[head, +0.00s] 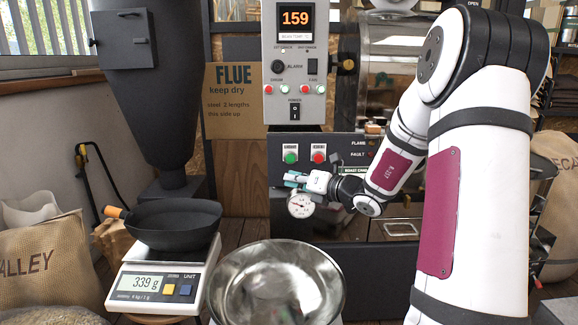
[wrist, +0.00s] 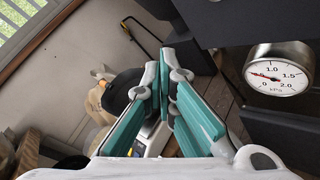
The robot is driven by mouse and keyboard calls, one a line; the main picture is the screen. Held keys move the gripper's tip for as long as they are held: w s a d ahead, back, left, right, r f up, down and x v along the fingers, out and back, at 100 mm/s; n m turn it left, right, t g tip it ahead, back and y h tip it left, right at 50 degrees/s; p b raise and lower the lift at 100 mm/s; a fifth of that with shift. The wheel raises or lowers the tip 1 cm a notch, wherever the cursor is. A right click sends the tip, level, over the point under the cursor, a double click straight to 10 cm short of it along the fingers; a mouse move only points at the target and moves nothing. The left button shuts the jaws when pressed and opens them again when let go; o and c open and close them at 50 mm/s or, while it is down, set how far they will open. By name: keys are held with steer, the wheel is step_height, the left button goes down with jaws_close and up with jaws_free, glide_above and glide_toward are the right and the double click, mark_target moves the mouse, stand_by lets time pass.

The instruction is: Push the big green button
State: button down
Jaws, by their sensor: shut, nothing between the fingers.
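The big green button (head: 291,157) sits on a light plate on the dark lower machine front, left of a red button (head: 319,157) of like size. My gripper (head: 288,179) is in front of that machine, just below the green button in the head view, and points left. Its teal fingers are shut and empty; the wrist view shows the fingertips (wrist: 165,58) together. I cannot tell the depth gap between fingertips and button. The green button does not show in the wrist view.
A pressure gauge (head: 301,205) is close below my gripper; it also shows in the wrist view (wrist: 279,75). Smaller red and green buttons are on the upper panel (head: 293,110). A scale (head: 165,275) with a black pan (head: 172,225) and a steel bowl (head: 220,290) stand in front.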

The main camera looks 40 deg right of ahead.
mark_target(290, 158)
steer(key=shift+w, duration=0.1)
steer(key=shift+w+d+p, duration=0.3)
steer(key=shift+w+d, duration=0.5)
steer(key=shift+w, duration=0.4)
steer(key=shift+w+d+p, duration=0.35)
steer(key=shift+w+d, duration=0.45)
steer(key=shift+w, duration=0.35)
steer(key=shift+w+d+p, duration=0.3)
steer(key=shift+w+d, duration=0.5)
steer(key=shift+w, duration=0.4)
steer(key=shift+w+r, duration=0.1)
steer(key=shift+w, duration=0.05)
steer(key=shift+w+d+p, duration=0.2)
steer(key=shift+d+p, duration=0.05)
steer(key=shift+p, duration=0.1)
steer(key=shift+w+d, duration=0.2)
steer(key=shift+w, duration=0.15)
steer(key=shift+s+a, duration=0.45)
steer(key=shift+s, duration=0.25)
